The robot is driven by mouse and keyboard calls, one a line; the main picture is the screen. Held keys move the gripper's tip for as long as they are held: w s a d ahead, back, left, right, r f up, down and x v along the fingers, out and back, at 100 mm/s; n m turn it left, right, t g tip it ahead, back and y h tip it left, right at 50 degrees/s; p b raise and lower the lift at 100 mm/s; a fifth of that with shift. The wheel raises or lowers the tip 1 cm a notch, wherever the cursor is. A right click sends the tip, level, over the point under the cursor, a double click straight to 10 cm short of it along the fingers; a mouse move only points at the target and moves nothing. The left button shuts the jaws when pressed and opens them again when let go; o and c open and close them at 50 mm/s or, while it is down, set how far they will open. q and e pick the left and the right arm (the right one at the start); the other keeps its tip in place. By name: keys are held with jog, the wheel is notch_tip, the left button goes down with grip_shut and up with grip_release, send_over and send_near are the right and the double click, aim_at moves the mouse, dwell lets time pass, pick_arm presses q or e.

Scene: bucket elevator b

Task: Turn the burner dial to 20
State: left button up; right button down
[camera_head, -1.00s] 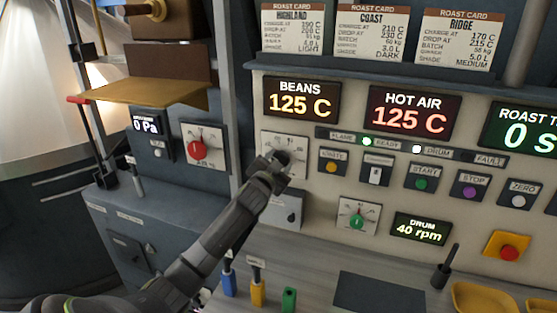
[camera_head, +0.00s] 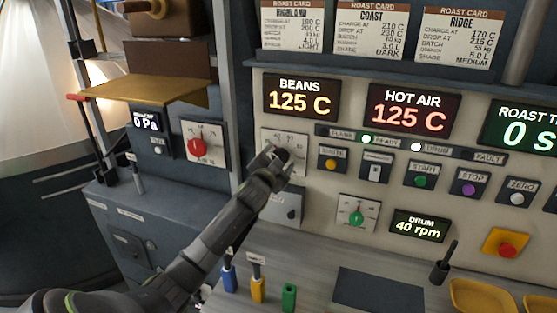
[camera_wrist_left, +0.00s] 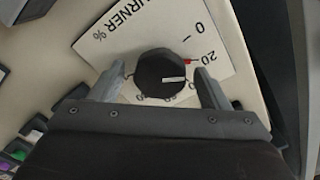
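The burner dial (camera_wrist_left: 160,72) is a black knob on a white plate marked BURNER %, seen in the left wrist view. Its white pointer line points right in that view, close to the 40 side of the scale, below the small red mark beside 20. My left gripper (camera_head: 273,157) is at the dial in the head view and covers most of it; the plate (camera_head: 290,140) shows around it. In the wrist view its two fingers stand on either side of the knob, with small gaps visible. My right gripper is not in view.
A red air dial (camera_head: 197,146) is to the left. The ignite button (camera_head: 331,165) and a switch (camera_head: 376,172) are close on the right. A green drum dial (camera_head: 356,217) is below right. Colored-handled tools (camera_head: 258,288) stand on the counter below.

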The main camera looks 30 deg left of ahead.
pick_arm(q)
jog(key=b+v, duration=0.5)
jog(key=v, duration=1.2)
jog(key=shift+s+d, duration=0.15)
jog(key=shift+s, duration=0.05)
dwell(0.4)
